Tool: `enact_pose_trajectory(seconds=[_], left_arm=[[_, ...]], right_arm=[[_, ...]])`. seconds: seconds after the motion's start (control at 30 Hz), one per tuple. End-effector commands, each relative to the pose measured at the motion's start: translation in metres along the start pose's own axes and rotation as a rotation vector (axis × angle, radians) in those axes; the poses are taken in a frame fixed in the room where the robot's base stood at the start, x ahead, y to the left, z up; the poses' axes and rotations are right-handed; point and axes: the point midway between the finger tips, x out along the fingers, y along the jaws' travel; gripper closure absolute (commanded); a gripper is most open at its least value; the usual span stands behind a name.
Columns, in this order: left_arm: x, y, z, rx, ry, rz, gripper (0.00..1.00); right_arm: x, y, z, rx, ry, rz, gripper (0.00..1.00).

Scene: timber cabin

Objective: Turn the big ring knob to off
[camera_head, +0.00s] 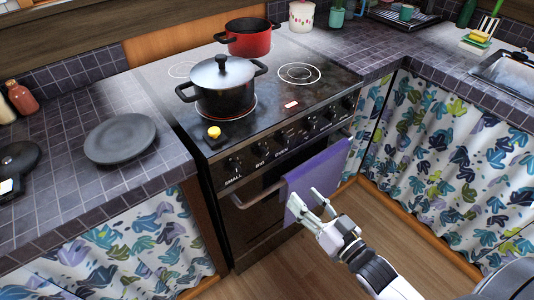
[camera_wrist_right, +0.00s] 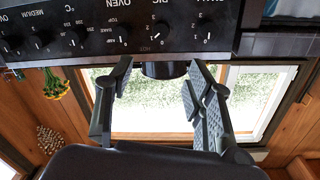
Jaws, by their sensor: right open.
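The stove's front panel carries a row of black knobs. The big ring knob (camera_head: 258,148) sits near the panel's left end, above the label BIG. A lidded black pot (camera_head: 222,85) stands on the front ring, whose edge glows red. My right gripper (camera_head: 306,197) is open and empty in front of the purple towel, below and right of that knob. In the wrist view the open fingers (camera_wrist_right: 161,72) are below the upside-down control panel (camera_wrist_right: 130,30). A dark rounded thing shows between the fingertips; I cannot tell which part it is. My left gripper is out of view.
The purple towel (camera_head: 318,175) hangs over the oven handle (camera_head: 250,198). A red pot (camera_head: 249,38) stands at the back, and a yellow knob-like thing (camera_head: 214,132) is on the stove's front left. A grey plate (camera_head: 120,138) lies on the left counter. Floor in front is clear.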

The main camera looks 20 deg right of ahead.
Motion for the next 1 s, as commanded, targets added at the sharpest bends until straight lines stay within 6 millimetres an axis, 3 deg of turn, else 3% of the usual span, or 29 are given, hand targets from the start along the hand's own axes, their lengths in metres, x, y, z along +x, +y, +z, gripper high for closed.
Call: enact_pose_trajectory(seconds=[0.27, 0.7, 1.0], left_arm=[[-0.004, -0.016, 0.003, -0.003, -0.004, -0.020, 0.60], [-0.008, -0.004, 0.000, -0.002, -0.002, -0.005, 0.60], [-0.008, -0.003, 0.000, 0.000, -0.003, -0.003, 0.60]], right_arm=[[0.047, 0.000, -0.002, -0.002, 0.004, 0.000, 0.51], [0.140, 0.000, -0.001, -0.002, 0.002, 0.001, 0.51], [0.169, 0.001, 0.001, -0.002, -0.002, 0.002, 0.51]])
